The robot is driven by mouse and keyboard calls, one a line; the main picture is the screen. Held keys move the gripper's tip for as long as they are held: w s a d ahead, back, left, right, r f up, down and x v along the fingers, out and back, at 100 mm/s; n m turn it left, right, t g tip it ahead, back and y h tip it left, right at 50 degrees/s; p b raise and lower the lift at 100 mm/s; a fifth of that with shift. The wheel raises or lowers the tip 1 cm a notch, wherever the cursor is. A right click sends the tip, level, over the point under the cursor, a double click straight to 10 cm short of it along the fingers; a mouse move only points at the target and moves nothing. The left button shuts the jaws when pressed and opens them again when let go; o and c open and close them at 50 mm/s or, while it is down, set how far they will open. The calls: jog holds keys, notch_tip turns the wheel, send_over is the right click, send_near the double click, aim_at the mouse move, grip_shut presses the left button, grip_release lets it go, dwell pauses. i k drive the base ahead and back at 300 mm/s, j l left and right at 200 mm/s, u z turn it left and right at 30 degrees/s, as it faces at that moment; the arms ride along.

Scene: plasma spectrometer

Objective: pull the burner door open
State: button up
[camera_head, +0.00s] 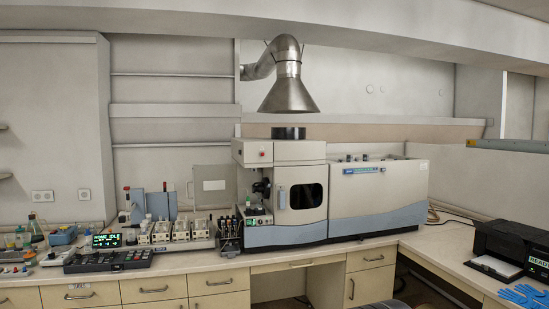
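The spectrometer's burner door (301,196) is the grey and blue front panel with a dark rounded window. It looks shut, flush with the housing. A slim upright handle (282,198) runs along its left edge. To its left is an open bay (258,190) with dark fittings inside. A flat light panel (211,185) with a white label stands out left of that bay, like a swung-open door, with a small handle on its far left edge. My gripper is not recognizable in this view.
A metal exhaust hood (288,93) hangs above the instrument. Racks of bottles (174,230) and a keypad (108,261) crowd the left bench. A black printer (510,245) and blue gloves (525,296) are at right. A narrow bench strip in front of the door is clear.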

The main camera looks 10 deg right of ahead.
aim_at(300, 192)
jog(key=i+l+z, duration=0.45)
jog(key=i+l, duration=1.95)
jog(key=i, duration=0.05)
